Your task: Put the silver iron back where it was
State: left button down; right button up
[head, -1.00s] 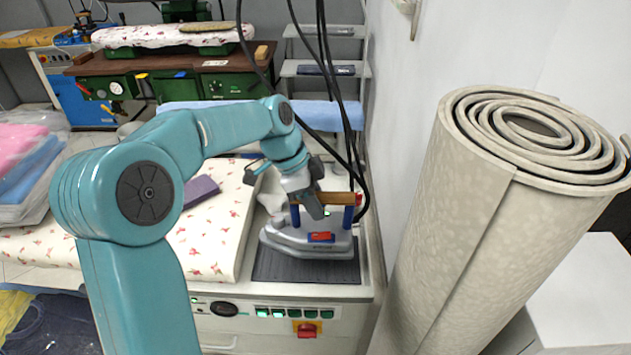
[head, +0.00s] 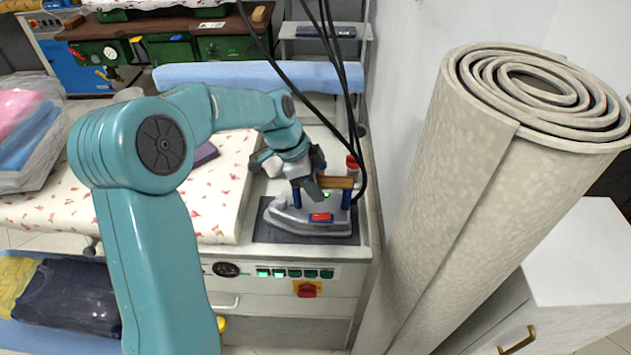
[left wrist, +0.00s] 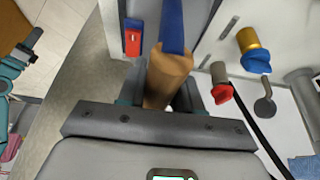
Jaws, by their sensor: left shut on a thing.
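The silver iron (head: 300,218) has a wooden handle on blue posts and a red switch on its side. It is level over the dark ribbed pad (head: 262,236) at the front right of the ironing unit, and looks to rest on it; whether it touches everywhere I cannot tell. My left gripper (head: 318,188) is shut on the iron's handle from above. In the left wrist view the wooden handle (left wrist: 166,80) lies between the dark fingers, with a blue post (left wrist: 172,25) and the red switch (left wrist: 132,40) beyond. My right gripper is not in view.
Black cables hang beside the iron. A rolled beige carpet (head: 460,200) stands close on the right along the wall. A padded floral board (head: 215,215) is left of the pad. Buttons and a red switch (head: 306,290) sit on the unit's front.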

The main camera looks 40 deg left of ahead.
pick_arm(q)
jog(key=shift+w+r, duration=0.1)
jog(key=shift+w, duration=0.05)
jog(key=c, duration=0.9)
grip_release()
jog(key=shift+f, duration=0.2)
jog(key=shift+o, duration=0.7)
jog(key=shift+r, duration=0.1)
jog(key=shift+a+r, duration=0.15)
jog(key=shift+r, duration=0.15)
jog(key=v, duration=1.1)
jog(key=shift+s+r, duration=0.25)
jog(key=shift+r, duration=0.05)
jog(key=shift+f, duration=0.1)
